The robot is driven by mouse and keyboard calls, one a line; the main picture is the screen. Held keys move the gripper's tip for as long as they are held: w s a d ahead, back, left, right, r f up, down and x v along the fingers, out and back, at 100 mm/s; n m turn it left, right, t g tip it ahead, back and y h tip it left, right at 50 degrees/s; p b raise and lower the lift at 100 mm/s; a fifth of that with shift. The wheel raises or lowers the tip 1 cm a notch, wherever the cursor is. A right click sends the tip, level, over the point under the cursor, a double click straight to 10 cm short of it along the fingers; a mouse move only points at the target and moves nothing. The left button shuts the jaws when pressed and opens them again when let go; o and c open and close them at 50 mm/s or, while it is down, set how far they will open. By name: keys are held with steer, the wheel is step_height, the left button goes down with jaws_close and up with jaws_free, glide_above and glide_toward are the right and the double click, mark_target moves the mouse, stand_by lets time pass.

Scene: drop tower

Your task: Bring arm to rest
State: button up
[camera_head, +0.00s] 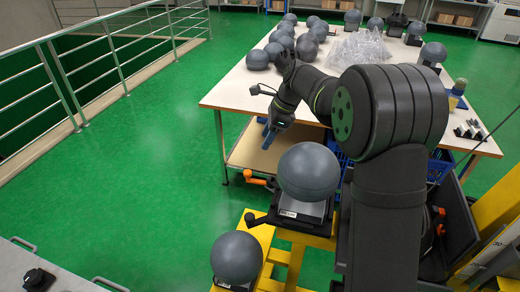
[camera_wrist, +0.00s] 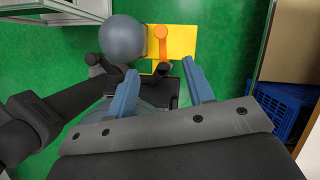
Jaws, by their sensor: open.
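My gripper (camera_head: 268,138) hangs at the front left of the white table, pointing down, with its blue fingers showing small. In the wrist view my gripper (camera_wrist: 161,70) has its two blue fingers spread apart, with nothing held between them. My dark arm reaches across the right half of the head view. A grey ball (camera_head: 308,171) sits on a black holder on the yellow frame (camera_head: 306,238), in front of my gripper. In the wrist view a grey ball (camera_wrist: 122,38) lies beyond the left finger, apart from it.
Another grey ball (camera_head: 236,257) sits lower on the yellow frame. The white table (camera_head: 235,89) carries several grey balls and a clear plastic bag (camera_head: 358,50). A blue crate (camera_wrist: 283,108) is at the right in the wrist view. Railings (camera_head: 115,55) stand left; green floor between is clear.

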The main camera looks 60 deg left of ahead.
mark_target(248, 172)
steer(key=shift+v, duration=1.05)
steer(key=x, duration=1.7)
steer(key=shift+s+f, duration=0.2)
steer(key=shift+r, duration=0.1)
steer(key=shift+w+a+m+y, duration=0.3)
steer(key=shift+w+a+m, duration=0.2)
steer(key=shift+m, duration=0.5)
stand_by(0.4)
